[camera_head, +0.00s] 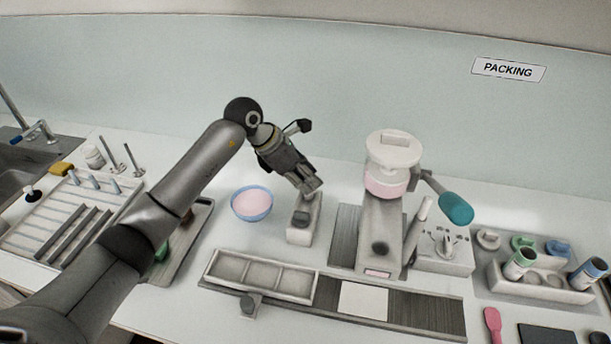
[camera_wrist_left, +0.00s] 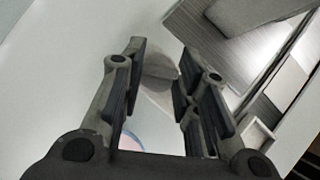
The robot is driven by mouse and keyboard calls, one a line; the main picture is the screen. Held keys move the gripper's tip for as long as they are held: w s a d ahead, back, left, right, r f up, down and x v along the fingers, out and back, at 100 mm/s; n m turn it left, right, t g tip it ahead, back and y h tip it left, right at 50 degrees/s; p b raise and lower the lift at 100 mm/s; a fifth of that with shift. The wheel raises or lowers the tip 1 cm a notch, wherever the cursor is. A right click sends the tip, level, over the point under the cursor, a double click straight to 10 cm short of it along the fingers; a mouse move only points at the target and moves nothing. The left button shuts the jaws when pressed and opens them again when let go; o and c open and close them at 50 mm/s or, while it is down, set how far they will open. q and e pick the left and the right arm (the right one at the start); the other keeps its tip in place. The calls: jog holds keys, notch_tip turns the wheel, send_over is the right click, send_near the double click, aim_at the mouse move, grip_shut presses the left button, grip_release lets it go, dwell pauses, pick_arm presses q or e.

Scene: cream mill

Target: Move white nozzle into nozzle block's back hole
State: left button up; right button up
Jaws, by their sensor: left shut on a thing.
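My left gripper (camera_head: 311,186) reaches in from the left, angled down over the back part of a small white nozzle block (camera_head: 300,236). It is shut on the white nozzle (camera_head: 306,200), of which only a small pale part shows below the fingertips. A dark round spot shows on the block in front of it. In the left wrist view the fingers (camera_wrist_left: 160,62) stand on either side of a pale grey shape, the nozzle (camera_wrist_left: 158,86), seen nearly end-on. Whether the nozzle touches the block or its back hole, I cannot tell. My right gripper is not in view.
A blue bowl with pink contents (camera_head: 252,204) stands left of the block. The white mill (camera_head: 380,225) with its teal handle (camera_head: 456,208) stands close on the right. A divided tray (camera_head: 262,275) lies in front. The wall is behind.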

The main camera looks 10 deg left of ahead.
pick_arm(q)
jog(key=shift+f+b, duration=0.85)
jog(key=shift+f, duration=0.2)
jog(key=shift+f+b, duration=0.3)
jog(key=shift+b, duration=0.05)
dwell(0.3)
jog(key=o, duration=1.1)
jog(key=shift+r+p, duration=1.45)
jog(key=shift+r, duration=1.6)
jog(key=shift+r, duration=0.1)
